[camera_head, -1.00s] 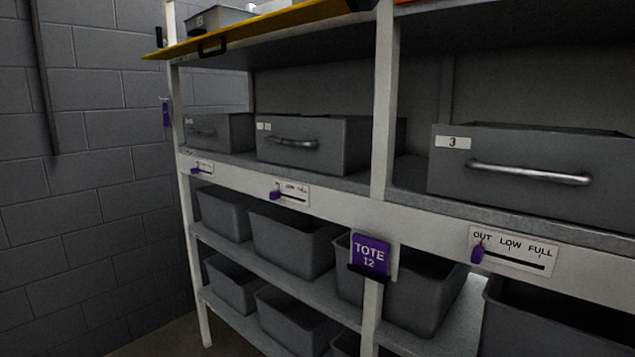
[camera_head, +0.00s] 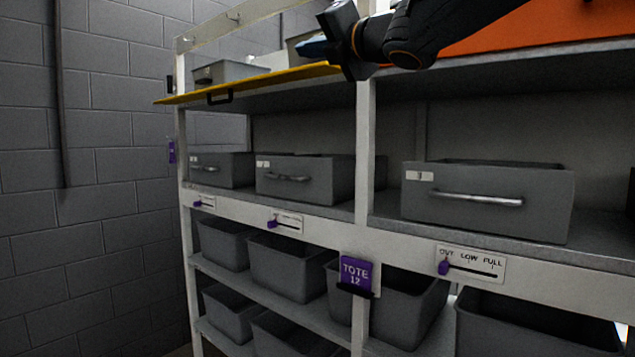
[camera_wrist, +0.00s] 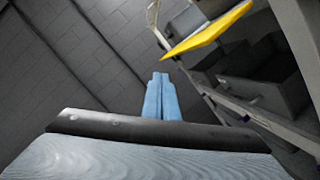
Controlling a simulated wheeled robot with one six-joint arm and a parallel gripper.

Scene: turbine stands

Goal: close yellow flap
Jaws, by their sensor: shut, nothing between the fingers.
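The yellow flap (camera_head: 255,82) juts out from the upper shelf at the left bay, lying nearly flat and open, with a black handle (camera_head: 220,97) near its front edge. It also shows in the wrist view (camera_wrist: 208,33), up and to the right of my fingers. My gripper (camera_head: 314,48) has blue fingers and appears just above the flap's right end in the head view. In the wrist view the fingers (camera_wrist: 160,77) are together and empty, apart from the flap. Part of the flap's right end is hidden behind my gripper.
A white post (camera_head: 364,150) stands below my gripper. An orange panel (camera_head: 540,27) is at upper right. Grey drawers (camera_head: 488,200) and totes (camera_head: 287,262) fill the lower shelves. A grey block wall (camera_head: 110,130) is at left, with free room before it.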

